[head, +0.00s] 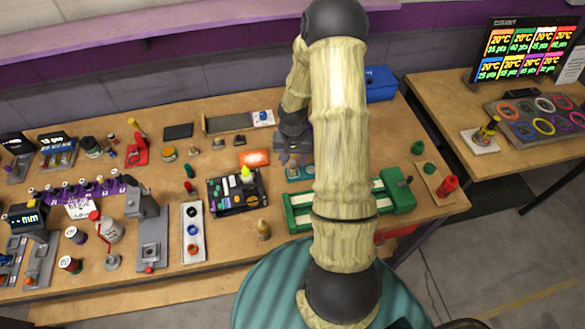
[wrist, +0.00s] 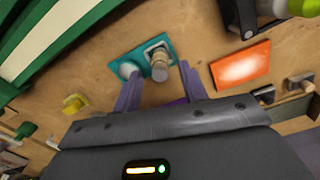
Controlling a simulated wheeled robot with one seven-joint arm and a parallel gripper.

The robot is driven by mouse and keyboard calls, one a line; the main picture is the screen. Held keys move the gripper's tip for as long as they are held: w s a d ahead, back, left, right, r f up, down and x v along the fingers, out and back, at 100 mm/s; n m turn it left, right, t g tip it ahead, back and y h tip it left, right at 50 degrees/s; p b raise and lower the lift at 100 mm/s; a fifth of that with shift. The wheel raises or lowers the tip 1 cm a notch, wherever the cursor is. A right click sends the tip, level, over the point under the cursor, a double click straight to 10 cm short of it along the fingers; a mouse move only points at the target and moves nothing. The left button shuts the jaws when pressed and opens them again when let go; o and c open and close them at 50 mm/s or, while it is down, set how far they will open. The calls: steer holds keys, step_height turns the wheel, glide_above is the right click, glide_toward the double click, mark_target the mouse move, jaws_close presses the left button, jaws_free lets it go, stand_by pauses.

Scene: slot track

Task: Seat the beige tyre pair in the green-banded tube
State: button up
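A short, stacked beige-grey piece (wrist: 159,68), which looks like the beige tyre pair, stands on a white square of a teal plate (wrist: 128,58) in the wrist view. The teal plate also shows in the head view (head: 294,174), partly hidden under my arm. My gripper (wrist: 158,74) is open, its two purple fingers apart with the piece showing between their tips; whether they touch it I cannot tell. In the head view my gripper (head: 293,150) is over the middle of the bench. I cannot make out which item is the green-banded tube.
An orange tray (wrist: 240,65) lies right of the teal plate in the wrist view. A green-framed track (head: 300,212) lies in front, partly behind my arm. A black tray (head: 238,207) of small parts is to the left. Several holders and pots crowd the left bench.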

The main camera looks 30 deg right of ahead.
mark_target(293, 162)
jaws_close()
steer(key=shift+r, duration=0.15)
step_height(293, 162, up, 10)
steer(key=b, duration=0.1)
stand_by(0.4)
stand_by(0.3)
